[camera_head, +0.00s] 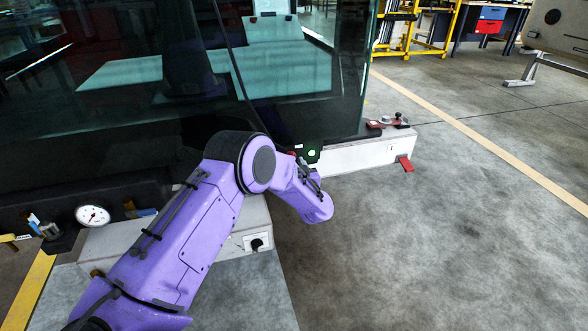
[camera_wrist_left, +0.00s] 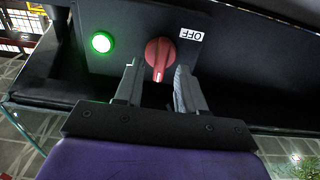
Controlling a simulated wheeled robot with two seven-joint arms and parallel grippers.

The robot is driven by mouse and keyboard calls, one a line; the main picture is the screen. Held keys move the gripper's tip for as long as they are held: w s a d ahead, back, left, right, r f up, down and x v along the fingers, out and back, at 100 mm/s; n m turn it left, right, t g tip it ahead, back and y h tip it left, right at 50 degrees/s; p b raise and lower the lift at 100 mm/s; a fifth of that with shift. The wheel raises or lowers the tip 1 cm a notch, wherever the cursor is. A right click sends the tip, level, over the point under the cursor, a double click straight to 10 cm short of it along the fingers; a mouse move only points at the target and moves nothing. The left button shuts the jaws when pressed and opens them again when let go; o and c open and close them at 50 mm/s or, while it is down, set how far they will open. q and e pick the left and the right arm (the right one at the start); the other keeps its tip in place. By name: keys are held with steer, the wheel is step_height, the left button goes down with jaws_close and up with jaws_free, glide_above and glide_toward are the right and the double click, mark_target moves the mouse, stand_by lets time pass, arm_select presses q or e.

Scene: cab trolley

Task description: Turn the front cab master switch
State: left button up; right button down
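The master switch is a red rotary knob (camera_wrist_left: 160,56) on a dark panel (camera_wrist_left: 125,20); its white mark points toward my gripper in the left wrist view. A white OFF label (camera_wrist_left: 190,35), upside down there, sits to its right, and a lit green lamp (camera_wrist_left: 101,41) to its left. The lamp also shows in the head view (camera_head: 313,153). My left gripper (camera_wrist_left: 158,70) is open, its fingertips on either side of the knob's lower part with visible gaps. In the head view my left forearm and wrist partly hide the switch area. My right gripper is not in view.
The glazed cab front (camera_head: 190,80) fills the upper left. A dial gauge (camera_head: 92,215) and a black rotary switch (camera_head: 256,243) are on the near side. A white beam (camera_head: 350,155) with a red piece (camera_head: 405,164) lies to the right. The floor at right is clear.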

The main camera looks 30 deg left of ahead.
arm_select(q)
steer(key=shift+w+a, duration=0.45)
steer(key=shift+a, duration=0.05)
jaws_close()
steer(key=n, duration=1.7)
steer(key=shift+s+a+f+n, duration=0.1)
steer(key=shift+s+f+n, duration=0.15)
steer(key=shift+f+n, duration=0.1)
stand_by(0.4)
